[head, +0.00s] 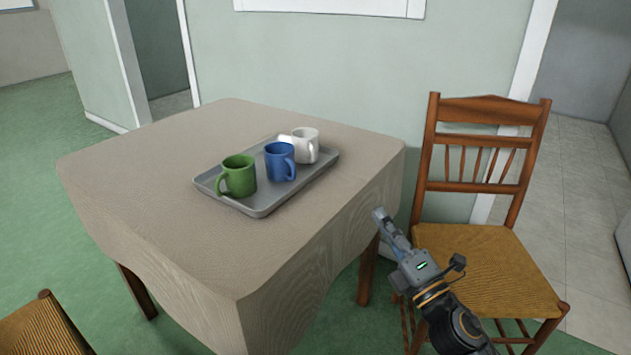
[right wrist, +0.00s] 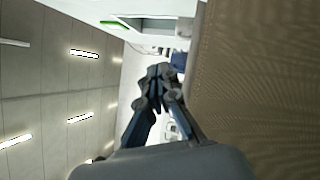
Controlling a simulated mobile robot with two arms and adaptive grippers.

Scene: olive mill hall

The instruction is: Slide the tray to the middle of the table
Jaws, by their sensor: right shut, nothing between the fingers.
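A grey tray (head: 262,212) lies on the table, near the table's right edge. A green mug (head: 238,176), a blue mug (head: 280,162) and a white mug (head: 305,146) stand upright on it in a row. The table (head: 150,170) has a beige, wood-grained cover that hangs down its sides. My right gripper (head: 380,214) is shut and empty, beside the table's right side and apart from the tray. In the right wrist view its closed fingers (right wrist: 160,75) show beside a brown textured surface. My left gripper is not in view.
A wooden chair with a woven seat (head: 490,268) stands right of the table, close to my right arm. Another woven seat (head: 45,328) shows at the lower left. The table's left and front parts are clear. A pale green wall (head: 350,70) stands behind.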

